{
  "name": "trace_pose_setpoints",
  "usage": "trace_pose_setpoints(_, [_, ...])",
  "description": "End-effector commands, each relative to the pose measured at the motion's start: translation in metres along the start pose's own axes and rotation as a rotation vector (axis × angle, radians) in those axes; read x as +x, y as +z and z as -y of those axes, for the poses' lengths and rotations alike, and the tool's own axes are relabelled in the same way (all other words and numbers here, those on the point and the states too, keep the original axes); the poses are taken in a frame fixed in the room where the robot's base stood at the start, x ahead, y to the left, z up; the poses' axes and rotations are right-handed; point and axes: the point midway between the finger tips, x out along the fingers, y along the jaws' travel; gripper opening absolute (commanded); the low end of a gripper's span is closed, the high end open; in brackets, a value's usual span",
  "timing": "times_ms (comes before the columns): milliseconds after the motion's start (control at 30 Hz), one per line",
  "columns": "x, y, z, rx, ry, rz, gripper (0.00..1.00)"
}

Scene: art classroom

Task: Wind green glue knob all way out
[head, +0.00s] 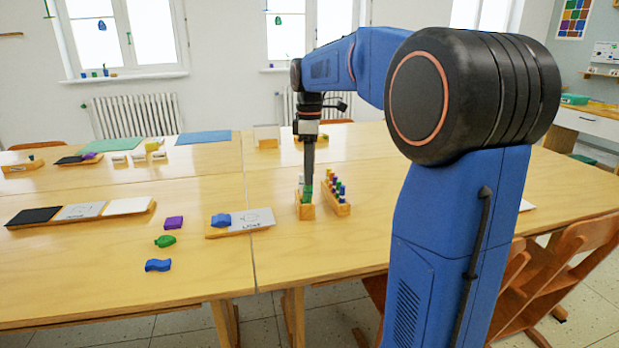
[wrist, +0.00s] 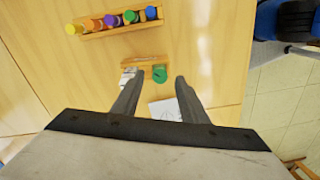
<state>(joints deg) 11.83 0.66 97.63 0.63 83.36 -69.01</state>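In the wrist view the green glue knob (wrist: 159,74) shows as a round green top at the small wooden holder (wrist: 143,66). My gripper (wrist: 158,79) is open, with one finger on each side of the green knob. I cannot tell whether either finger touches it. In the head view my gripper (head: 309,168) points straight down at the small wooden holder (head: 306,212), where green (head: 307,194) shows just under the fingers. The body of the glue stick is mostly hidden.
A second wooden rack (head: 342,209) with several coloured sticks stands close on the right; it also shows in the wrist view (wrist: 118,30). A tray (head: 262,227) with a blue piece lies to the left. Loose shapes lie farther left. The table front right is clear.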

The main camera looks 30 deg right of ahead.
Motion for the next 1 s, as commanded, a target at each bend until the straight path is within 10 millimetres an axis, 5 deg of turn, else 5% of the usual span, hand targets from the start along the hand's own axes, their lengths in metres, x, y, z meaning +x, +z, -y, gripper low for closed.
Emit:
trace_pose_setpoints(200, [0.02, 0.0, 0.0, 0.0, 0.0, 0.0, 0.4])
trace_pose_setpoints(567, [0.023, 0.0, 0.0, 0.0, 0.0, 0.0, 0.4])
trace_pose_setpoints(733, [0.023, 0.0, 0.0, 0.0, 0.0, 0.0, 0.0])
trace_pose_setpoints(1000, [0.023, 0.0, 0.0, 0.015, -0.002, 0.0, 0.0])
